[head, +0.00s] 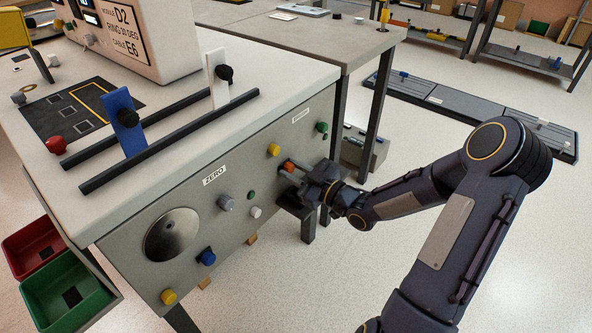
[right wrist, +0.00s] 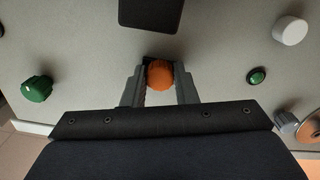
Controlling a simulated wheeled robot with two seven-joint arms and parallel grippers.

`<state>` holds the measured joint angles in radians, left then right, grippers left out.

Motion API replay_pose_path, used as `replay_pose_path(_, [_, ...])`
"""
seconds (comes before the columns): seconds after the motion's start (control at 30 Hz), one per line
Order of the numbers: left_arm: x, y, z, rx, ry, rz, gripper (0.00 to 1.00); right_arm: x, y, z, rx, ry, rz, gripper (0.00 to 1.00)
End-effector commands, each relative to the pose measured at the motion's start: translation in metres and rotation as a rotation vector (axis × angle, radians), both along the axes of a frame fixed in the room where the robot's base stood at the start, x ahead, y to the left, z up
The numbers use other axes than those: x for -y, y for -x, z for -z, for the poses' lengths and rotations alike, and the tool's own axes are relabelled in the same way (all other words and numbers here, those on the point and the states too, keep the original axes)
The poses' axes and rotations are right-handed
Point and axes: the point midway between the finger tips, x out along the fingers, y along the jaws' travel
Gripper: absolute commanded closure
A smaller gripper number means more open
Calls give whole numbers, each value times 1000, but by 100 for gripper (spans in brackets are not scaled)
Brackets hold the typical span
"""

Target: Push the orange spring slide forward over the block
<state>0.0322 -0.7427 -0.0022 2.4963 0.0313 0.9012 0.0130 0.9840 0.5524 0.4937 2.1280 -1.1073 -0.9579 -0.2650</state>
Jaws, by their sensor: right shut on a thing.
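The orange spring slide (head: 288,166) shows as a small orange knob on the grey front panel (head: 130,262) of the bench. My right gripper (head: 298,171) reaches it from the right and is shut on it. In the right wrist view the round orange slide (right wrist: 160,74) sits between the two fingers of my right gripper (right wrist: 160,85). A dark block (right wrist: 151,13) stands on the panel close by, apart from the fingers in that view. It also shows below the gripper in the head view (head: 291,207). My left gripper is not in view.
Near the slide are a yellow knob (head: 273,150), a green knob (head: 322,128), a small green button (head: 251,195) and a white knob (head: 256,212). Two dark rails (head: 190,128) with blue and white uprights lie on the bench top.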

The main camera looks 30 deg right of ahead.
Motion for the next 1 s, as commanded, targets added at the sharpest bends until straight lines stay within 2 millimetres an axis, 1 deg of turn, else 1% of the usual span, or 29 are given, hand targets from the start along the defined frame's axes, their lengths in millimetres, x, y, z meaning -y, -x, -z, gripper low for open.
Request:
replay_pose_path(0.03, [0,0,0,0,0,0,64,-5,2,1,-3,-1,-12,100])
replay_pose_path(0.13, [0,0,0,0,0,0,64,-5,2,1,-4,-2,-14,100])
replay_pose_path(0.17, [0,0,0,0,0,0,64,-5,2,1,-3,-2,-14,70])
replay_pose_path(0.3, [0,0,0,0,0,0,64,-5,2,1,-2,-2,-12,52])
replay_pose_path(0.57, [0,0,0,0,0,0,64,-3,2,0,-2,-1,-9,52])
replay_pose_path(0.67, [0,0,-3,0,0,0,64,0,7,0,-3,0,-7,52])
replay_pose_path(0.77, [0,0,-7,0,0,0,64,6,20,-1,-5,0,-5,52])
replay_pose_path(1.0, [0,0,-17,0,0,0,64,20,57,-1,-5,-1,-7,52])
